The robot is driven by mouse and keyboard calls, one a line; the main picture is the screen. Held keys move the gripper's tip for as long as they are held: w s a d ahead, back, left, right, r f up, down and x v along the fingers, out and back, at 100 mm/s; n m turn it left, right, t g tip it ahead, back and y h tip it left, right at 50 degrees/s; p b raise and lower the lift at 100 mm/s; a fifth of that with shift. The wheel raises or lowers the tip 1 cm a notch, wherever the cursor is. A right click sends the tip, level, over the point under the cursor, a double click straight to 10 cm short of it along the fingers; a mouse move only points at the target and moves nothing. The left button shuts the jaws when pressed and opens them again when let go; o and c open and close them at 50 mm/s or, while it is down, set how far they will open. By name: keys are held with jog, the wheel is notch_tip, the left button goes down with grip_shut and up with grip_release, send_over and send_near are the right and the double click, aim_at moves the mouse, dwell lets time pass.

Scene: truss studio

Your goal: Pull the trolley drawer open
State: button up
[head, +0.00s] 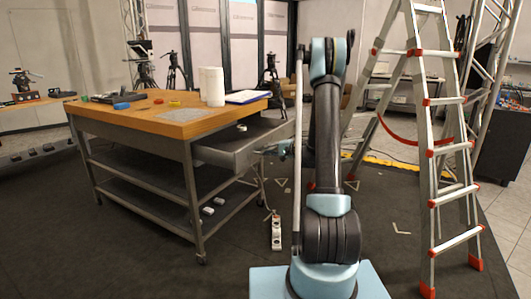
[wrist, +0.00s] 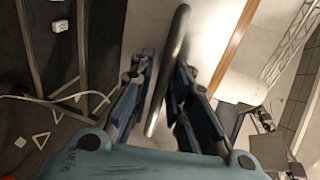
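The trolley (head: 187,150) has a wooden top and a grey metal frame. Its grey drawer (head: 235,147) stands out from the right side under the top, partly open, with a small white item (head: 241,127) inside. My gripper (head: 283,149) is at the drawer's outer end, partly hidden by my arm. In the wrist view, a dark bar-shaped handle (wrist: 180,30) runs between the two fingers of my gripper (wrist: 162,66). The fingers are apart, with a visible gap on the left of the bar. Whether the right finger touches it is unclear.
A stepladder (head: 447,150) stands at the right. A white power strip (head: 276,232) and cable lie on the floor below the drawer. Dark floor is clear at front left.

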jog(key=v, duration=1.2)
jog(key=shift+f, duration=0.15)
jog(key=s+a+r+n+g+h, duration=0.2)
jog(key=s+a+h, duration=0.1)
jog(key=s, duration=0.8)
jog(key=s+a+r+n+g+h, duration=0.2)
jog(key=s+a+h, duration=0.15)
jog(key=s, duration=0.75)
jog(key=s+d+f+n+h, duration=0.1)
jog(key=s+d+f+h, duration=0.1)
jog(key=s, duration=0.6)
jog(key=s+d+f+n+g+h, duration=0.1)
jog(key=s+d+f+h, duration=0.1)
jog(key=s, duration=0.5)
jog(key=s+d+f+g+h, duration=0.1)
jog(key=s+d+f+h, duration=0.1)
jog(key=s, duration=0.6)
jog(key=shift+s+d+f+n, duration=0.35)
jog(key=shift+d+f+n, duration=0.05)
jog(key=shift+d, duration=0.4)
